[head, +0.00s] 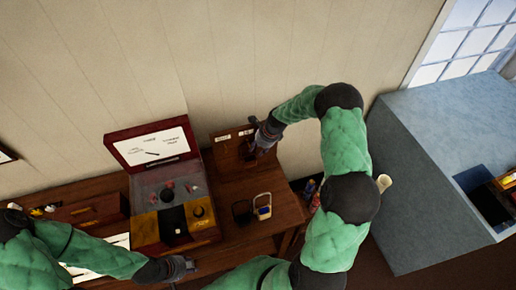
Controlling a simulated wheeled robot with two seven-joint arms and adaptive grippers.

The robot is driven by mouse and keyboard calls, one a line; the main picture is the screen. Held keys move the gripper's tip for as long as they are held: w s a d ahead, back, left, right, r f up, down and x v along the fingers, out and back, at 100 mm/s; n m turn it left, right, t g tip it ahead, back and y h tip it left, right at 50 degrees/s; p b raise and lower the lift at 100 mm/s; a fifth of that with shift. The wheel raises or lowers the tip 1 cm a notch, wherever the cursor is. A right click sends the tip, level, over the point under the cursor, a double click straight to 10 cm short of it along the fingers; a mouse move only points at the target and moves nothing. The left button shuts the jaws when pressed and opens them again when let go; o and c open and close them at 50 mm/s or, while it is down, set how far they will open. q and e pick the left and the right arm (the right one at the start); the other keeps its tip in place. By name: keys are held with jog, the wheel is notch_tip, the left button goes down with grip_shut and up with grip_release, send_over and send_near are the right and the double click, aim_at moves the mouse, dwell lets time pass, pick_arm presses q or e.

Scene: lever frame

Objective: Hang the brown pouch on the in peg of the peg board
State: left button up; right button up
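The wooden peg board (226,158) stands upright against the wall at the back right of the table, with small pale labels along its top. My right gripper (255,136) is at the right part of the board, close to its face. Its fingers are small and dark, so I cannot tell whether they are open or shut. I cannot make out the brown pouch clearly; a dark brown patch by the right fingertips blends with the board. My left gripper (188,265) is low over the table's front, away from the board, its finger state unclear.
A lever-frame box (145,228) with a raised red lid (155,145) fills the table's middle. A pale-framed item with blue (262,206) and a dark item (242,211) stand on the table (285,212) before the board. A large blue-grey block (430,160) stands at right.

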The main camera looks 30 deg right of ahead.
jog(key=v, duration=1.2)
